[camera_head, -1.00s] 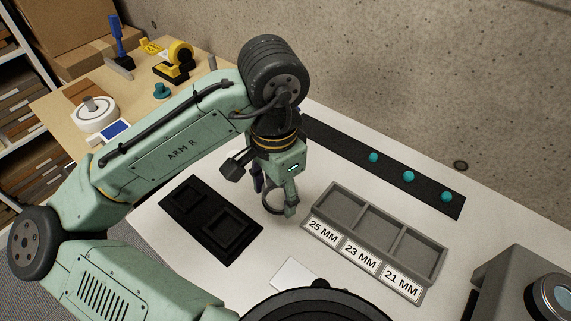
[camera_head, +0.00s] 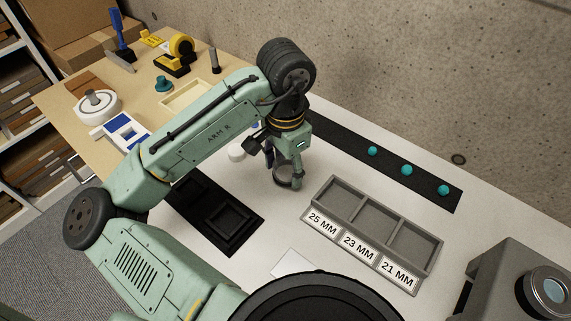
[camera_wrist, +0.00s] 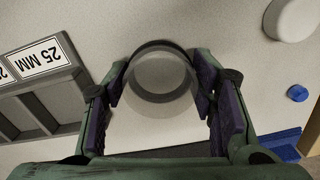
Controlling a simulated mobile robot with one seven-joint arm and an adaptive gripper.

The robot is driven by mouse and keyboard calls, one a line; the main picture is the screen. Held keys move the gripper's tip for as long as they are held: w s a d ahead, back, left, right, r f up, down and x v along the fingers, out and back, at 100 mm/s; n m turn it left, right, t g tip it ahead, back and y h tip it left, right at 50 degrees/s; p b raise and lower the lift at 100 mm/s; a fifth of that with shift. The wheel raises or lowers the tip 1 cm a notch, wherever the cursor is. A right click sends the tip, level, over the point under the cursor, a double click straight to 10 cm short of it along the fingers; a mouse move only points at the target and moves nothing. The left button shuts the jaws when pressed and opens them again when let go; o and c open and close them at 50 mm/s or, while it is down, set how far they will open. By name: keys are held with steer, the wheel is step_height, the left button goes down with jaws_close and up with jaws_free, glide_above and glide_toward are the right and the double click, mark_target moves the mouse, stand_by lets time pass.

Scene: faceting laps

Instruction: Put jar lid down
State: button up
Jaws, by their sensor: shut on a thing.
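The jar lid appears to be the round piece with a dark rim and a see-through grey middle (camera_wrist: 160,78) in the wrist view. It sits between the two purple-padded fingers of my gripper (camera_wrist: 160,95), which is shut on it. In the head view my gripper (camera_head: 287,177) holds the lid (camera_head: 284,183) over the white table, left of the grey three-compartment tray (camera_head: 372,232) and beyond the black tray (camera_head: 252,252). I cannot tell whether the lid touches the table.
The grey tray has labels 25, 23 and 21 MM. A black strip (camera_head: 345,139) with three teal stones lies behind. A white round object (camera_head: 237,152) is left of my gripper. A grey machine (camera_head: 515,280) stands at the right.

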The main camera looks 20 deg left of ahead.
mark_target(285, 166)
steer(key=shift+f, duration=0.6)
steer(key=o, duration=1.1)
steer(key=shift+r, duration=0.15)
step_height(285, 166, up, 13)
